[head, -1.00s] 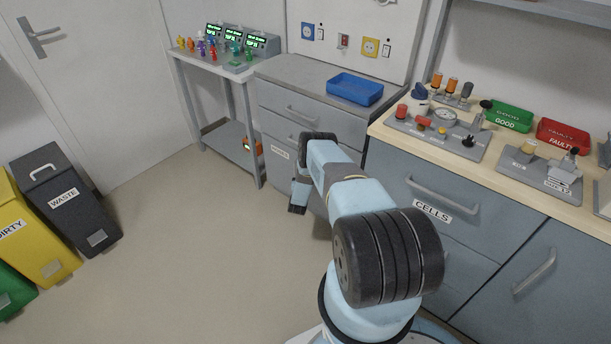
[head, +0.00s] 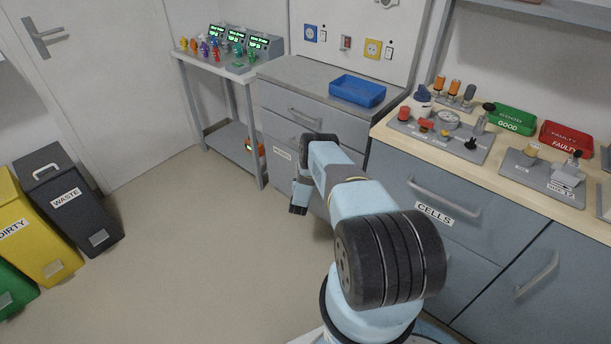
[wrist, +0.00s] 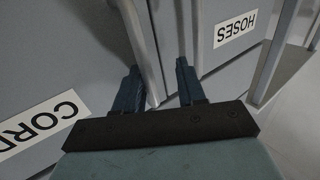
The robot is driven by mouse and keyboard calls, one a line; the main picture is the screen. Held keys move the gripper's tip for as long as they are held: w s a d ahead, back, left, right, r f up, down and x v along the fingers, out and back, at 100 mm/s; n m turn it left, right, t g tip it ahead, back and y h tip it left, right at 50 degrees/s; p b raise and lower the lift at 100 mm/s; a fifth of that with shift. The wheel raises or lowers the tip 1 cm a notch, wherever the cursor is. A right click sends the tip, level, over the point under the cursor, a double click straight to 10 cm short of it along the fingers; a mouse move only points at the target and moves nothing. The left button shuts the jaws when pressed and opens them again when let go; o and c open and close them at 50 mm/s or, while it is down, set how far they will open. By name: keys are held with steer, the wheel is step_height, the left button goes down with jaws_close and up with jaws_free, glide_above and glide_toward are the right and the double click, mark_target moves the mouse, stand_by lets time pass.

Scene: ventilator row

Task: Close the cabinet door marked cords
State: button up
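The cords door shows in the wrist view as a grey panel (wrist: 60,60) with a white label (wrist: 40,125) reading "CORD", its end hidden by my gripper. A pale upright bar (wrist: 140,45), perhaps a handle or door edge, runs down between my fingers. My gripper (wrist: 158,72) is open, its two dark fingers apart near this bar; contact cannot be told. In the head view my gripper (head: 299,205) hangs low in front of the cabinets. The cords door cannot be made out there, and how far it stands open is unclear.
A door marked HOSES (wrist: 233,30) is right of my fingers in the wrist view. The CELLS drawer (head: 433,213) is right of my arm. A blue tray (head: 357,91) sits on the counter. Bins, including WASTE (head: 68,200), stand left. The floor between is clear.

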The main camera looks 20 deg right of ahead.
steer(key=shift+s+a, duration=0.1)
steer(key=v, duration=1.3)
steer(key=shift+s, duration=0.25)
steer(key=shift+a+f, duration=0.1)
